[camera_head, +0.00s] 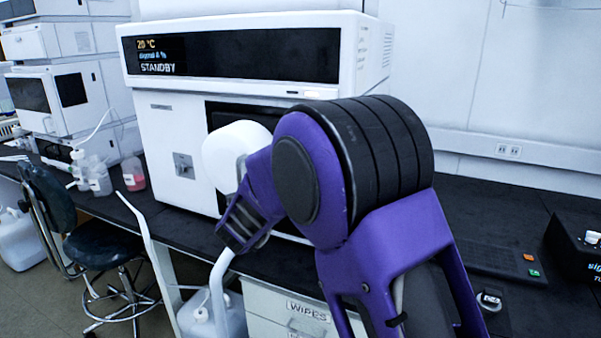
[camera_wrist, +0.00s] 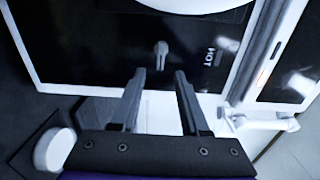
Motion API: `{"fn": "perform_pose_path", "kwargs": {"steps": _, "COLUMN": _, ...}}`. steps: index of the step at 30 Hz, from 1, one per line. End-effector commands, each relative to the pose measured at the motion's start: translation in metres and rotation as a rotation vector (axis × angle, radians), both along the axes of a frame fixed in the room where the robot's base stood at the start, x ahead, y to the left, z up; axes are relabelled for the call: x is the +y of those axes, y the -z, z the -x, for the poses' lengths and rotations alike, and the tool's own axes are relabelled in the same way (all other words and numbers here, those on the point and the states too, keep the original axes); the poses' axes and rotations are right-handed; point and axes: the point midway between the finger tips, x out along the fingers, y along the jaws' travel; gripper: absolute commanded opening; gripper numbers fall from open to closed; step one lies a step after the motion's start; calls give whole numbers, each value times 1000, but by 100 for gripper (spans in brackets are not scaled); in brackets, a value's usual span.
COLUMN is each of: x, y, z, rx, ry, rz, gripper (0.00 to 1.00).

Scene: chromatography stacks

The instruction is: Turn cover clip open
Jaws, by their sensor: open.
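A small grey lever-like piece, most likely the cover clip (camera_wrist: 162,54), is on a dark panel (camera_wrist: 95,45) in the wrist view. My gripper (camera_wrist: 158,75) is open and empty. Its two dark fingers point toward the clip, which appears just beyond and between the fingertips, apart from them. In the head view my purple arm covers part of the white instrument (camera_head: 270,30), whose display reads 20 °C and STANDBY. The clip and fingertips cannot be made out there.
A square metal latch (camera_head: 183,165) is on the instrument's lower left front. Bottles (camera_head: 99,177) stand on the dark bench to its left. A stool (camera_head: 100,240) stands in front. A black keypad box (camera_head: 490,260) lies at the right. White parts border the panel in the wrist view.

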Motion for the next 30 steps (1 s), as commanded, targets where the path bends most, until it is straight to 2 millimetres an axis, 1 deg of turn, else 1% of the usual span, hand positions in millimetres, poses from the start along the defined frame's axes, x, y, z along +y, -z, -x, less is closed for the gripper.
{"fn": "perform_pose_path", "kwargs": {"steps": 1, "x": 5, "y": 0, "z": 13, "rx": 1, "ry": -4, "rz": 1, "gripper": 45}}
{"fn": "perform_pose_path", "kwargs": {"steps": 9, "x": 28, "y": 0, "z": 74, "rx": 0, "ry": -6, "rz": 1, "gripper": 45}}
{"fn": "perform_pose_path", "kwargs": {"steps": 12, "x": 34, "y": 0, "z": 92, "rx": 1, "ry": -4, "rz": 2, "gripper": 45}}
{"fn": "perform_pose_path", "kwargs": {"steps": 15, "x": 39, "y": 0, "z": 105, "rx": 1, "ry": -3, "rz": 1, "gripper": 45}}
{"fn": "perform_pose_path", "kwargs": {"steps": 18, "x": 42, "y": 0, "z": 113, "rx": 1, "ry": -3, "rz": 1, "gripper": 45}}
{"fn": "perform_pose_path", "kwargs": {"steps": 21, "x": 43, "y": 0, "z": 117, "rx": 0, "ry": -3, "rz": 1, "gripper": 45}}
{"fn": "perform_pose_path", "kwargs": {"steps": 30, "x": 43, "y": -1, "z": 117, "rx": -1, "ry": -3, "rz": 0, "gripper": 45}}
